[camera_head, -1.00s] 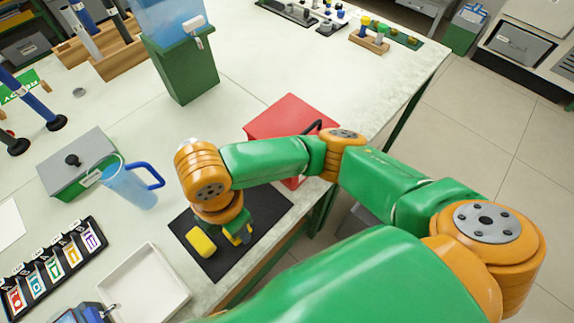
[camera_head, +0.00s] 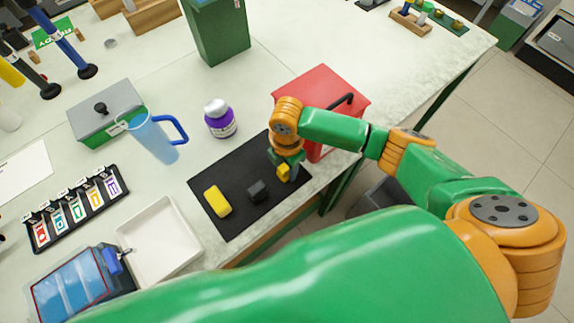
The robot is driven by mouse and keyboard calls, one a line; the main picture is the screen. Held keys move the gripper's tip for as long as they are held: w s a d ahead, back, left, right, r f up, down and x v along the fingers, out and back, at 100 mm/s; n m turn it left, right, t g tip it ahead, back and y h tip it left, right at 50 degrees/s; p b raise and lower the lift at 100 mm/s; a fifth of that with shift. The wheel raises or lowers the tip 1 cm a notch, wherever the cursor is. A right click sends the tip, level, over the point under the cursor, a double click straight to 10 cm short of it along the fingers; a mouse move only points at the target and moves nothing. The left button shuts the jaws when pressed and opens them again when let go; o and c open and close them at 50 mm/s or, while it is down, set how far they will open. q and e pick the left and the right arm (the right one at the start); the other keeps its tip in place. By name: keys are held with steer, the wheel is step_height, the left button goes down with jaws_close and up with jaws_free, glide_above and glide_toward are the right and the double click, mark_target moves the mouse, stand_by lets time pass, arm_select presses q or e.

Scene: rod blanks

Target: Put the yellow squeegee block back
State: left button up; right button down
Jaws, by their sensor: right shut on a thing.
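My right gripper (camera_head: 286,164) reaches down over the far right part of the black mat (camera_head: 235,221). It is shut on a small yellow block (camera_head: 284,173), which shows below its fingers. The fingers partly hide that block, and I cannot tell whether it touches the mat. A rounded yellow piece (camera_head: 217,201) lies on the left part of the mat. A small black block (camera_head: 257,190) sits between it and my gripper. My left gripper is not in view.
A red box (camera_head: 318,92) with a black handle stands behind my right gripper. A purple bottle (camera_head: 220,119), blue jug (camera_head: 153,138) and grey-lidded green box (camera_head: 105,112) stand to the left. A white tray (camera_head: 158,242) is at the front left. The table's edge runs close right of the mat.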

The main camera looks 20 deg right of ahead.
mark_target(286, 166)
steer(key=shift+c, duration=2.3)
jaws_free()
steer(key=shift+f, duration=0.1)
step_height(286, 166, up, 12)
steer(key=shift+r+p, duration=0.2)
steer(key=shift+p, duration=0.15)
